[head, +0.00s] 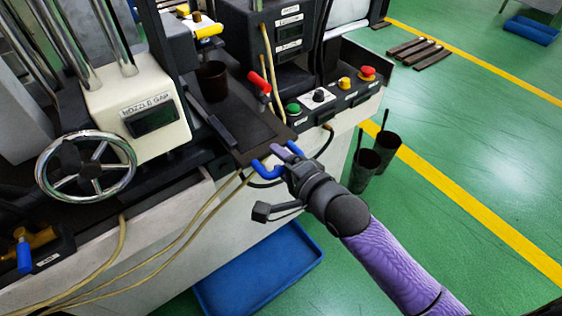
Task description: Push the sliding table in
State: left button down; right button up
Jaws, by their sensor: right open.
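The sliding table (262,131) is a dark flat plate sticking out toward me from the machine, between the nozzle gap box and the control panel. A blue handle (264,172) is at its front end. My right gripper (284,158) is open at this handle, its arm coming from the lower right. The gripper covers part of the handle, and I cannot tell whether the fingers touch it. A dark cup (212,82) stands toward the rear of the table. My left gripper is not in view.
A red-handled lever (259,83) and a panel with a red button (367,73) are right of the table. A handwheel (86,166) is at left. Yellowish hoses hang in front. A blue tray (260,272) and dark bins (364,168) stand on the green floor.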

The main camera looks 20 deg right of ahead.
grip_shut()
dwell(0.4)
dwell(0.9)
